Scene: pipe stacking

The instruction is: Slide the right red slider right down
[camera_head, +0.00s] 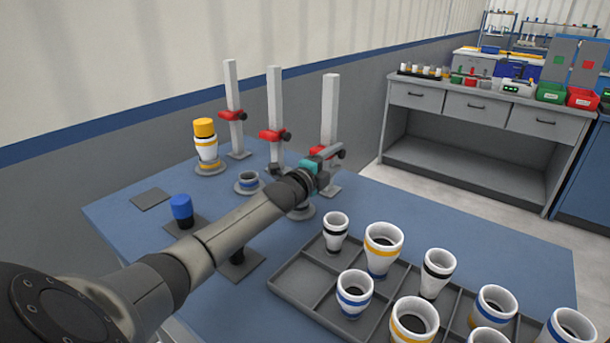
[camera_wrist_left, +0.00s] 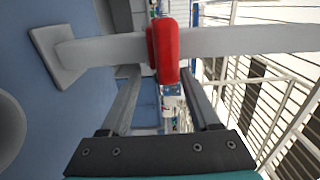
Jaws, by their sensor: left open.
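The right red slider (camera_head: 318,150) sits on the rightmost white post (camera_head: 329,105), partly hidden by my left gripper (camera_head: 333,158). In the left wrist view this red slider (camera_wrist_left: 165,50) wraps the white post (camera_wrist_left: 230,41), which runs sideways to its square base (camera_wrist_left: 60,55). My left gripper (camera_wrist_left: 158,75) is open, with one finger to each side of the slider's near end. I cannot tell whether the fingers touch it. Two other red sliders, the left one (camera_head: 233,115) and the middle one (camera_head: 274,135), sit on their own posts. My right gripper is out of view.
A stack of ringed pipes (camera_head: 206,145) stands left of the posts. A blue-topped peg (camera_head: 182,210) stands nearer on the blue table (camera_head: 480,225). A grey divided tray (camera_head: 300,285) with several pipes lies at front right. A grey workbench (camera_head: 470,150) stands behind.

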